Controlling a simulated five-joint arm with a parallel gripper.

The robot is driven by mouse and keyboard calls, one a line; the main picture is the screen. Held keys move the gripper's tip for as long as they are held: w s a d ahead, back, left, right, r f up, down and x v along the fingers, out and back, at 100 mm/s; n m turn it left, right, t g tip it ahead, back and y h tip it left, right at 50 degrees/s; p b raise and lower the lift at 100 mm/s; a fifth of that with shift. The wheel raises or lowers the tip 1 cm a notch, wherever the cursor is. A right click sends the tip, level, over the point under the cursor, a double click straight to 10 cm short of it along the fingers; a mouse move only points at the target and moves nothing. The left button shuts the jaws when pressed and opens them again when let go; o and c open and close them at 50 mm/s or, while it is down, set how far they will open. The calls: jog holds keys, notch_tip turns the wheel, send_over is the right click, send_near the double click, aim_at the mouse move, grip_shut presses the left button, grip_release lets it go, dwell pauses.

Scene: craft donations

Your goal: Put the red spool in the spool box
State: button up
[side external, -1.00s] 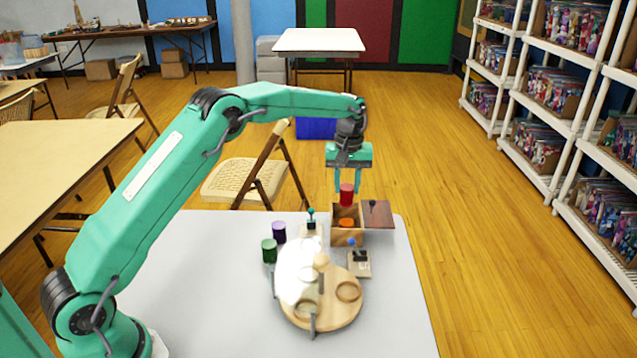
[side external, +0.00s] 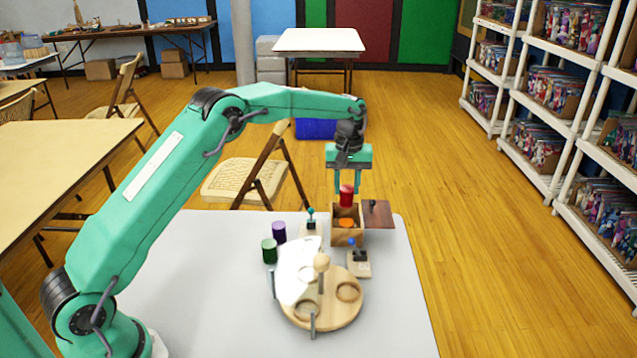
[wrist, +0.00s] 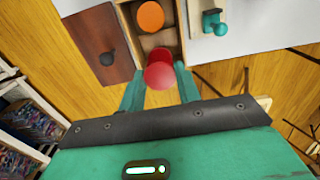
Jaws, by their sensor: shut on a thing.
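The red spool (side external: 346,195) is held between the fingertips of my gripper (side external: 347,188), over the spool box (side external: 347,237). The wrist view also shows the red spool (wrist: 159,72) between my gripper's fingers (wrist: 158,88), with the spool box (wrist: 176,45) beyond it. The box is wooden and open, with an orange spool (wrist: 150,15) inside. Its brown lid (side external: 378,215), with a dark knob, lies open at the right in the side view. The spool's lower end overlaps the box's back edge in the side view; its exact height there is unclear.
A purple spool (side external: 279,232) and a green spool (side external: 269,250) stand left of the box. A round wooden board (side external: 338,312) lies in front. The front right tabletop is clear.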

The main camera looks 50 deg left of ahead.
aim_at(345, 198)
jog(key=shift+f, duration=2.15)
dwell(0.4)
jog(key=o, duration=0.9)
jog(key=shift+s+a, duration=0.1)
jog(key=shift+r, duration=3.8)
